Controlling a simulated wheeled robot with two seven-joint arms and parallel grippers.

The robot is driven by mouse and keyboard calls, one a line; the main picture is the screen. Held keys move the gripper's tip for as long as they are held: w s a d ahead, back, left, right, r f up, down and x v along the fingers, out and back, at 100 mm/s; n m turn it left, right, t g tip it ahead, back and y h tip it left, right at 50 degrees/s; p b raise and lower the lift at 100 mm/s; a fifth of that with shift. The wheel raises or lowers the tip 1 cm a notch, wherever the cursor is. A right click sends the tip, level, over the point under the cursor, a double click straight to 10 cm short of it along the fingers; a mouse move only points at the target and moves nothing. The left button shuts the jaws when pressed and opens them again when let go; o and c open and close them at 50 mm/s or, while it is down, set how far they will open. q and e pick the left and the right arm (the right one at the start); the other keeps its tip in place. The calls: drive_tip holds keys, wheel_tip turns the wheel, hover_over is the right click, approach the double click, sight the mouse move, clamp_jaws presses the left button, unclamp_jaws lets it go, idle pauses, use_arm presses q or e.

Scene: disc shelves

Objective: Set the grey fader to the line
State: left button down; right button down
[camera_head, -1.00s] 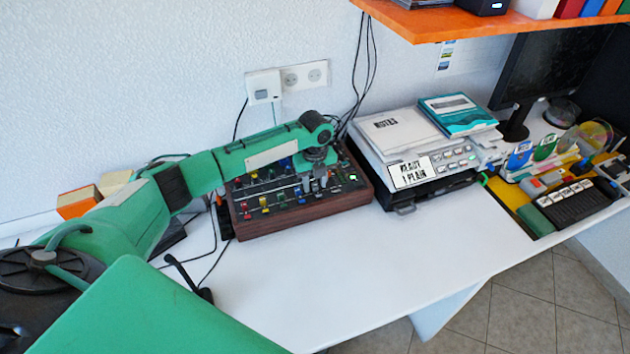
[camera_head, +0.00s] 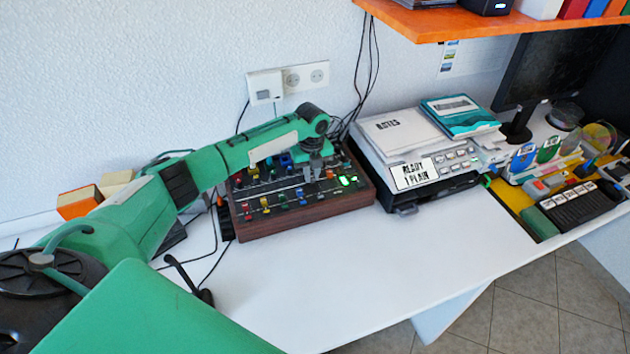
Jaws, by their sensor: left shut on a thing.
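The mixer (camera_head: 300,227) is a wood-sided box with a dark panel carrying rows of coloured fader knobs. My left arm reaches over it from the left. My left gripper (camera_head: 315,174) points down at the right part of the panel and is shut on a small knob there, which I take to be the grey fader. The jaws mostly hide that knob, and the line beside it is too small to make out. My right gripper is not in view.
An orange shelf (camera_head: 480,19) hangs above. Cables run behind the mixer. The white table (camera_head: 350,275) in front is clear.

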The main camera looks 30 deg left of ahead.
use_arm(q)
drive_tip(key=c, duration=1.4)
unclamp_jaws()
